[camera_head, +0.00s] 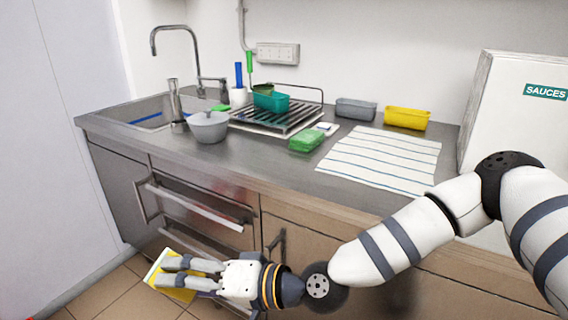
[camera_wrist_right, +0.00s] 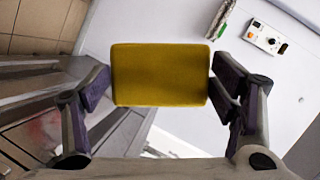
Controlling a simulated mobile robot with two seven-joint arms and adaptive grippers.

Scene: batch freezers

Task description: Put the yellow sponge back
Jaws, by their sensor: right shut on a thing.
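The yellow sponge (camera_head: 178,293) is low in front of the drawers in the head view, below counter height and above the floor. My right gripper (camera_head: 166,272) is shut on it, with a finger on each side. In the right wrist view the sponge (camera_wrist_right: 160,62) sits flat between the two fingers of the right gripper (camera_wrist_right: 160,84). A yellow tray (camera_head: 407,119) and a grey tray (camera_head: 356,110) stand at the back of the counter by the wall. A green sponge (camera_head: 306,141) lies in front of the drying rack. My left gripper is not in view.
A steel sink (camera_head: 147,115), a grey pot (camera_head: 208,127) and a drying rack (camera_head: 285,121) with a teal container (camera_head: 271,102) fill the counter's left. A striped towel (camera_head: 382,160) lies at right, beside a white sauces box (camera_head: 510,115). Drawer handles (camera_head: 190,207) stick out near my gripper.

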